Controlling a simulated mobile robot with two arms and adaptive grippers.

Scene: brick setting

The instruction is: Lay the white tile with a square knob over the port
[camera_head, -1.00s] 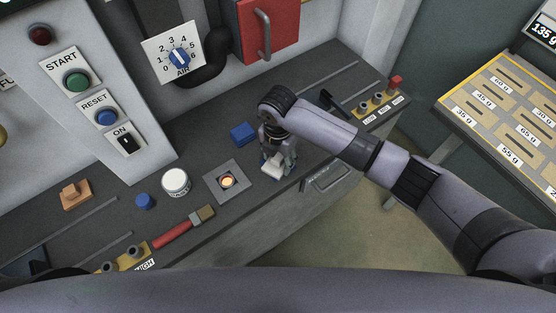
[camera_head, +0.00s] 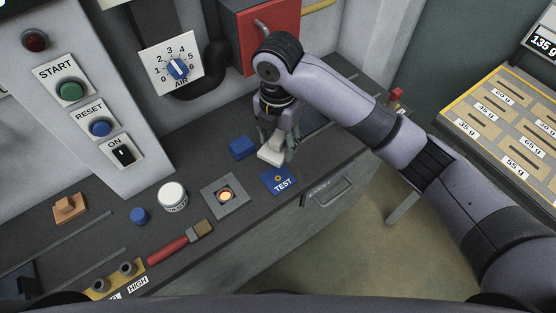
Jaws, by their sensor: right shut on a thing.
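My right gripper (camera_head: 277,143) is shut on the white tile (camera_head: 269,156), gripping it from above. The tile is above the dark bench, just behind the blue TEST plate; its knob is hidden between the fingers. The port (camera_head: 225,196) is a glowing orange round opening in a grey square plate, to the left and nearer than the tile. Nothing covers it. My left gripper is not in view.
A blue block (camera_head: 242,148) lies just left of the gripper. The TEST plate (camera_head: 279,181) is right of the port.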

